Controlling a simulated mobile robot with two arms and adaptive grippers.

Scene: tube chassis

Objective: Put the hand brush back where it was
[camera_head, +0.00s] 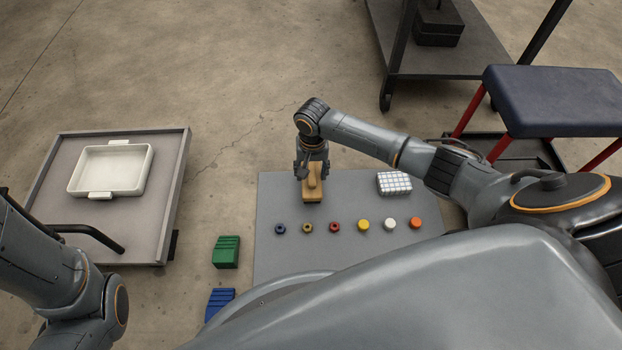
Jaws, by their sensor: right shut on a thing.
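The hand brush (313,195), with a tan wooden body, is at the far edge of the grey mat (275,195). My right gripper (312,172) points down over it and is shut on it. The fingers cover part of the brush, and I cannot tell whether it touches the mat. My left arm comes in at the lower left, but its gripper is out of view.
A row of small coloured round pieces (363,225) and a checked white block (394,183) are on the mat. Green (226,252) and blue (219,301) blocks lie left of it. A cart (165,190) holds a white tray (75,170). A blue-topped stool (553,95) stands right.

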